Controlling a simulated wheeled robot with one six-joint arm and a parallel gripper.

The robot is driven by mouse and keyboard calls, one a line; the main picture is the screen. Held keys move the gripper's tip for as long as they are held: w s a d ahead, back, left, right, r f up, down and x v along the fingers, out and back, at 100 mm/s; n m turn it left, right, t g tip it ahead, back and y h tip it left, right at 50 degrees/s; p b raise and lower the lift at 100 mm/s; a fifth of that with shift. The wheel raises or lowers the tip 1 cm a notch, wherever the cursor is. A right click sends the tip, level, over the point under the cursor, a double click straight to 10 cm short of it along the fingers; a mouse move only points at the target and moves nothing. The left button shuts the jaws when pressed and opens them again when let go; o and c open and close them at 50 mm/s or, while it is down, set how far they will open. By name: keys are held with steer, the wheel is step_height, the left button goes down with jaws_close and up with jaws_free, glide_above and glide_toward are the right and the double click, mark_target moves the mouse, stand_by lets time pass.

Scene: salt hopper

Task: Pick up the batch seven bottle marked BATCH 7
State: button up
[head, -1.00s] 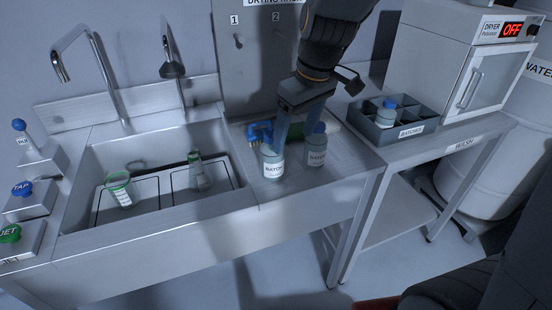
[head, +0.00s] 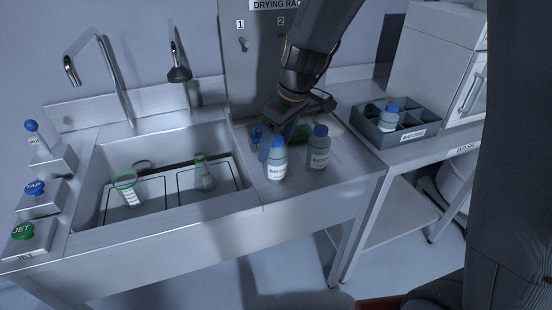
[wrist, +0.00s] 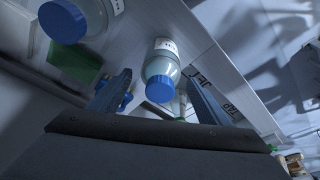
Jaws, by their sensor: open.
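Two white-labelled bottles with blue caps stand upright on the drainboard right of the sink: a left bottle (head: 277,165) and a right bottle (head: 319,152). Their labels begin with BATCH, but I cannot read the numbers. My gripper (head: 278,139) is open beside and behind the left bottle in the head view. In the wrist view one bottle (wrist: 162,67) lies between the two spread fingers (wrist: 159,82), cap toward me, with no clear contact. Another bottle (wrist: 82,16) is cut off at the upper left. A third blue-capped bottle (head: 388,119) stands in the rack.
The grey divided rack (head: 405,134) is on the right-hand table. The sink (head: 105,205) holds two green-rimmed vessels. A blue item (head: 256,133) lies behind the bottles. TAP (head: 35,188) and JET (head: 22,231) buttons are at the left.

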steer(key=shift+f, duration=0.15)
steer(key=c, duration=1.8)
steer(key=shift+o, duration=0.2)
